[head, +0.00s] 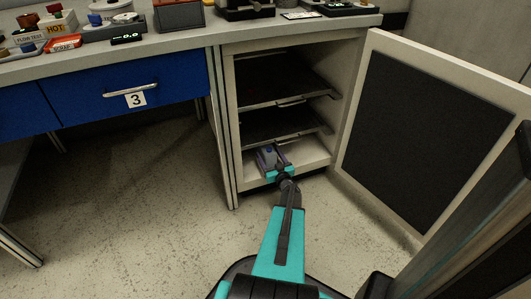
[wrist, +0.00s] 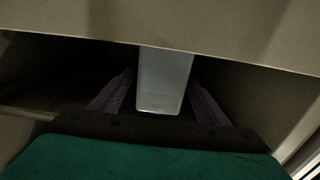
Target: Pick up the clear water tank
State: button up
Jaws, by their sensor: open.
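The clear water tank (wrist: 165,82) shows in the wrist view as a pale, translucent upright block. It stands between the two fingers of my gripper (wrist: 160,80), with a dark gap visible on each side. My gripper is open and the fingers do not appear to press on it. In the head view my gripper (head: 272,157) reaches into the bottom of the open cabinet. There the fingers and arm largely hide the tank, and I cannot clearly tell it apart. In the wrist view the tank's top is cut off by a pale edge.
The cabinet has dark shelves (head: 285,80) above my gripper. Its door (head: 425,140) stands open at the right. A blue drawer (head: 135,90) marked 3 is at the left, under a bench top (head: 180,45) carrying several items. The floor (head: 140,190) at left is clear.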

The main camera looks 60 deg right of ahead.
aim_at(265, 148)
jog(key=shift+f+b+x, duration=0.2)
jog(key=shift+b+x, duration=0.85)
jog(key=shift+x, duration=0.3)
jog(key=shift+b+x, duration=0.5)
jog(key=shift+x, duration=0.75)
jog(key=shift+r, duration=0.15)
jog(key=c, duration=1.6)
jog(key=shift+r, duration=0.25)
